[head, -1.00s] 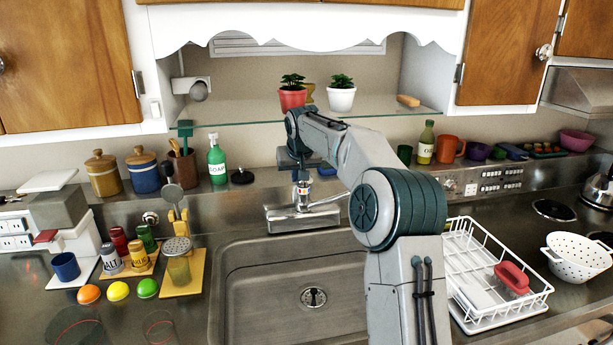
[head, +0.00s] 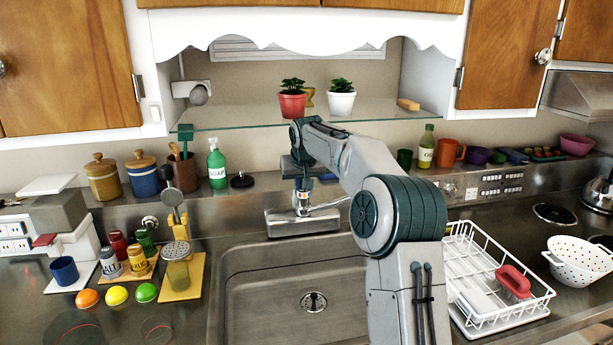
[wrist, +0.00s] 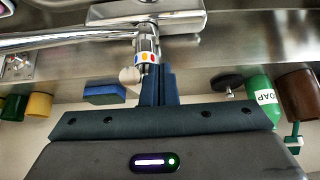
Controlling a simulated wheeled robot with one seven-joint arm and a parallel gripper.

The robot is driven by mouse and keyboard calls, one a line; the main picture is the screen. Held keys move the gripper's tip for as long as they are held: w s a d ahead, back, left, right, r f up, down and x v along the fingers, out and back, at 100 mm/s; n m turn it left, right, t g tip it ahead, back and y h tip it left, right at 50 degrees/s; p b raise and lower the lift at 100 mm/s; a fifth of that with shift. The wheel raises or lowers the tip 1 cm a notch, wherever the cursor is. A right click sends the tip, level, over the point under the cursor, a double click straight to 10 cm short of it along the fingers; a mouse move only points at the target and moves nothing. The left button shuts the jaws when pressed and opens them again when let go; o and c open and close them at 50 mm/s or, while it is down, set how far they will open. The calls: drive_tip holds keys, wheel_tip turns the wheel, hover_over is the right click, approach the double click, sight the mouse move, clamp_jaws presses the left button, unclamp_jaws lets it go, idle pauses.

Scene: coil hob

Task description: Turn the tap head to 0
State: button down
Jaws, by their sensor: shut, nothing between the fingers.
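The metal tap (head: 302,222) stands behind the sink, its spout reaching to the right. Its small head, a chrome cylinder with coloured dots, shows in the wrist view (wrist: 147,46) and is partly seen in the head view (head: 303,197). My gripper (wrist: 160,70) is shut and empty. Its dark fingertips are right beside the tap head, slightly to its right and below it in the wrist view; I cannot tell whether they touch. In the head view my gripper (head: 302,180) is just above and behind the tap head, mostly hidden by its own wrist.
The sink basin (head: 270,285) is empty. A green soap bottle (head: 217,165) and a black stopper (head: 242,180) stand on the ledge left of the tap. A blue sponge (wrist: 105,93) lies behind it. A glass shelf (head: 240,117) with potted plants hangs above. A white dish rack (head: 490,285) is at right.

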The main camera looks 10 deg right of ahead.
drive_tip(key=shift+w+d, duration=0.1)
drive_tip(key=shift+d, duration=0.4)
drive_tip(key=shift+w+d+p, duration=0.2)
drive_tip(key=shift+d+p, duration=0.25)
drive_tip(key=shift+d, duration=0.15)
idle(0.3)
drive_tip(key=shift+d, duration=0.75)
drive_tip(key=shift+d+p, duration=0.2)
drive_tip(key=shift+p, duration=0.15)
drive_tip(key=shift+w+d, duration=0.1)
drive_tip(key=shift+d, duration=0.45)
drive_tip(key=shift+p, duration=0.35)
